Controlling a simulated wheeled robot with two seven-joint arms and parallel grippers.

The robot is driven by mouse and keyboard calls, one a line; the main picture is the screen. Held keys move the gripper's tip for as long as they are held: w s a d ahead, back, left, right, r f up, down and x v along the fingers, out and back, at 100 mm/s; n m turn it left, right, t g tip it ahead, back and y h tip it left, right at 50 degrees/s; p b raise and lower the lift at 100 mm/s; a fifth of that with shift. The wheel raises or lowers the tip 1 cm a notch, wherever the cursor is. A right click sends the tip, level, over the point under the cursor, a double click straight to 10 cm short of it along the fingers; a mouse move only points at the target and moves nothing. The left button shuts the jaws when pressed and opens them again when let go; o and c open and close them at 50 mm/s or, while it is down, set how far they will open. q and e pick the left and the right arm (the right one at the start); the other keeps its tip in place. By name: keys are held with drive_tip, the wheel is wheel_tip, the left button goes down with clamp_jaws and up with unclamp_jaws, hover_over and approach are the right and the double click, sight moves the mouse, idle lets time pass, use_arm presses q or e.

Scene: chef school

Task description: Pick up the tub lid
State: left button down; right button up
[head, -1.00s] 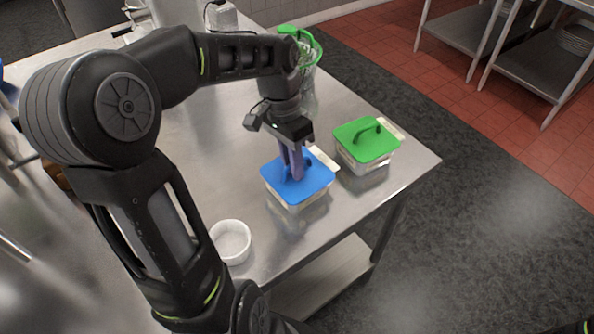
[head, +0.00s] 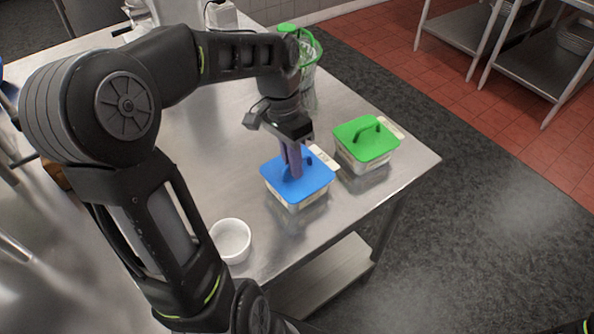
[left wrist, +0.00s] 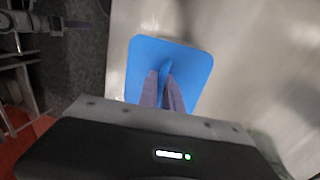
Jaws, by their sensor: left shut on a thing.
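A blue tub lid (head: 312,180) with a blue handle sits on a clear tub (head: 305,204) near the front right of the steel table. My left gripper (head: 296,175) comes down from above and is shut on the lid's handle. In the left wrist view the two fingers (left wrist: 164,92) close around the handle at the middle of the blue lid (left wrist: 190,68). I cannot see a gap between lid and tub. A second tub with a green lid (head: 360,148) stands to the right.
A white bowl (head: 231,240) stands at the front edge of the table (head: 190,140). A green-rimmed clear container (head: 308,75) stands behind my left wrist.

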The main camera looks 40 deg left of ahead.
use_arm(q)
drive_tip(key=shift+r, duration=0.1)
drive_tip(key=shift+r, duration=0.3)
wheel_tip(320, 180, up, 4)
drive_tip(key=shift+r+b, duration=0.1)
drive_tip(key=shift+b, duration=0.25)
wheel_tip(320, 180, up, 4)
drive_tip(key=shift+p, duration=1.05)
drive_tip(key=shift+r+p, duration=0.55)
drive_tip(key=shift+p, duration=0.05)
drive_tip(key=shift+f, duration=0.1)
